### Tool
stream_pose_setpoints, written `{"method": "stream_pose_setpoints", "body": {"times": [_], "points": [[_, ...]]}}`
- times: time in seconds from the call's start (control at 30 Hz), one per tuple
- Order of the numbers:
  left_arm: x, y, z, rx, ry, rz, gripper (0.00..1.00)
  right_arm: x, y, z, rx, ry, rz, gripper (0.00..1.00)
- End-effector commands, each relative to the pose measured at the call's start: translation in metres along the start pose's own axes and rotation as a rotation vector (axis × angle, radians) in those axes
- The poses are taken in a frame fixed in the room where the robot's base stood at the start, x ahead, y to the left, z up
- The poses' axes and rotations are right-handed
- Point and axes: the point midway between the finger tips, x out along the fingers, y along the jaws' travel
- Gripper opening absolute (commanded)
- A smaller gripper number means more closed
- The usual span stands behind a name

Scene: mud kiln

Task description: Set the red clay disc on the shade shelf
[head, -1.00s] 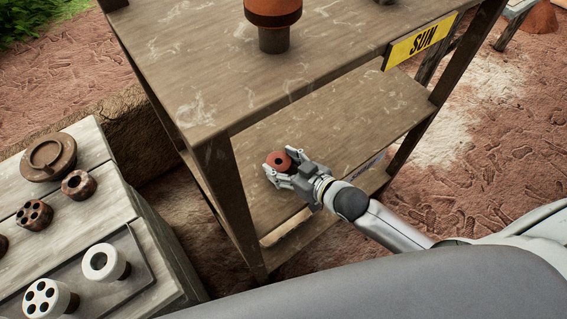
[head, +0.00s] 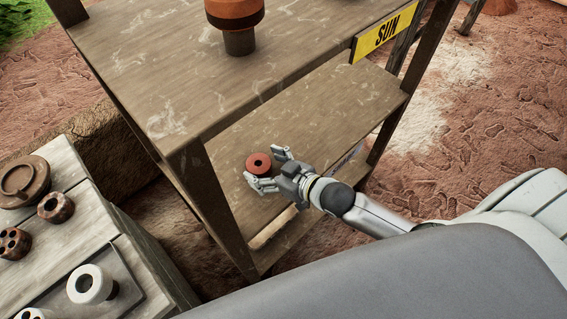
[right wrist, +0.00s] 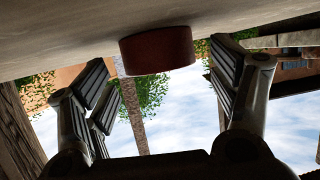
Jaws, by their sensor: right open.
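The red clay disc (head: 258,164), with a dark hole in its middle, lies flat on the lower shelf (head: 300,125) of the wooden rack, below the board marked SUN. My right gripper (head: 264,168) is open around the disc, with a finger to either side and gaps between. In the right wrist view, which looks upside down, the disc (right wrist: 157,50) rests against the shelf surface (right wrist: 60,35) between the spread fingers. The lower shelf's front label is mostly hidden by my arm and cannot be read. My left gripper is not in view.
The upper shelf (head: 170,70) overhangs the lower one and carries an orange-and-brown clay piece (head: 236,14). A rack post (head: 210,200) stands left of my gripper. A grey wooden bench (head: 100,235) at left holds several clay pieces. The lower shelf is clear to the right.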

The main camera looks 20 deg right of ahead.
Motion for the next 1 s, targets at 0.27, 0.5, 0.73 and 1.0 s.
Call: {"method": "stream_pose_setpoints", "body": {"times": [0.27,0.5,0.73,1.0], "points": [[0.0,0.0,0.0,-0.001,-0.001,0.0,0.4,-0.052,-0.001,0.001,0.0,-0.003,-0.002,0.81],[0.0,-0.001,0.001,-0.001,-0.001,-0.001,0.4,-0.089,0.0,0.001,0.0,-0.002,-0.001,0.81],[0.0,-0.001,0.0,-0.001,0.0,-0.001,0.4,-0.107,0.0,0.0,0.0,-0.001,-0.001,0.81],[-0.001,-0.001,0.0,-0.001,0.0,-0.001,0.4,-0.11,0.0,-0.001,-0.001,0.001,-0.001,0.81]]}}
